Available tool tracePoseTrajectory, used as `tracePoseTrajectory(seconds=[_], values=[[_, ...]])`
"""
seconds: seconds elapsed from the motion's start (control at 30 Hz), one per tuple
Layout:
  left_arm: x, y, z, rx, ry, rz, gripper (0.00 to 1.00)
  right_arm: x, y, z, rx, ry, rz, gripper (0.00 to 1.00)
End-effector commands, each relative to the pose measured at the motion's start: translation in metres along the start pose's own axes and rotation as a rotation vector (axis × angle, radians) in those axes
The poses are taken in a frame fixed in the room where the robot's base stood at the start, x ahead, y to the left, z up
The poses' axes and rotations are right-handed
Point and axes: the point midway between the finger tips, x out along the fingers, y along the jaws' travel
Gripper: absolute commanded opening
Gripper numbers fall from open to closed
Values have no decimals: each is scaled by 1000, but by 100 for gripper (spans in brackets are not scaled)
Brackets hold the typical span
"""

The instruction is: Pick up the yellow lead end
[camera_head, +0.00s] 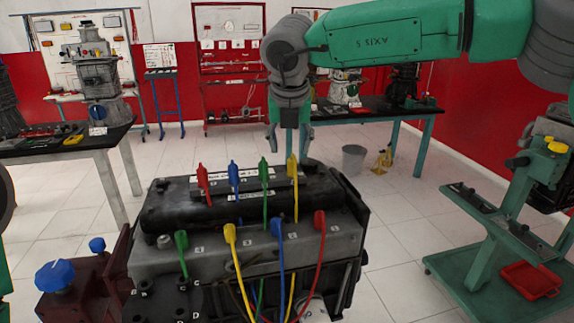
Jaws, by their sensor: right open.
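Two yellow lead ends show on the engine block (150,262). One yellow lead end (294,172) stands upright in the back row, at its right end. The other yellow lead end (231,236) is in the front row, second from the left, with its yellow lead curving down. My right gripper (290,146) points down with its fingers apart and empty. It is just above the back-row yellow lead end, whose tip shows close under the fingers. I cannot tell whether they touch. My left gripper is not in view.
Red (203,173), blue (234,175) and green (264,172) lead ends stand left of the back yellow one. Green (181,240), blue (276,230) and red (319,222) ends are in front. A green stand (485,250) is at right, a grey bin (354,160) behind.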

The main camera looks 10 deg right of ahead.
Motion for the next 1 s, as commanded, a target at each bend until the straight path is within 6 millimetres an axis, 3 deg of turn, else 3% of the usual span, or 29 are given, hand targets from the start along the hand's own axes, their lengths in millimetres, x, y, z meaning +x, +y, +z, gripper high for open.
tracePoseTrajectory(seconds=[0.33,0.6,0.83,0.87,0.97,1.0], values=[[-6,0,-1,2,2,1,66,22,8,-5,-5,-2,-8,44],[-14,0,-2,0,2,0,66,61,7,-6,-5,-2,-7,44],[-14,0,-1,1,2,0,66,65,0,-5,-3,-2,-2,44],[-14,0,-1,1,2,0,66,65,-1,-4,-2,-2,-2,37],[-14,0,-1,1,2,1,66,65,-1,-4,-2,-2,-2,2],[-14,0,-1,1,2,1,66,65,0,-5,-3,-2,-3,0]])
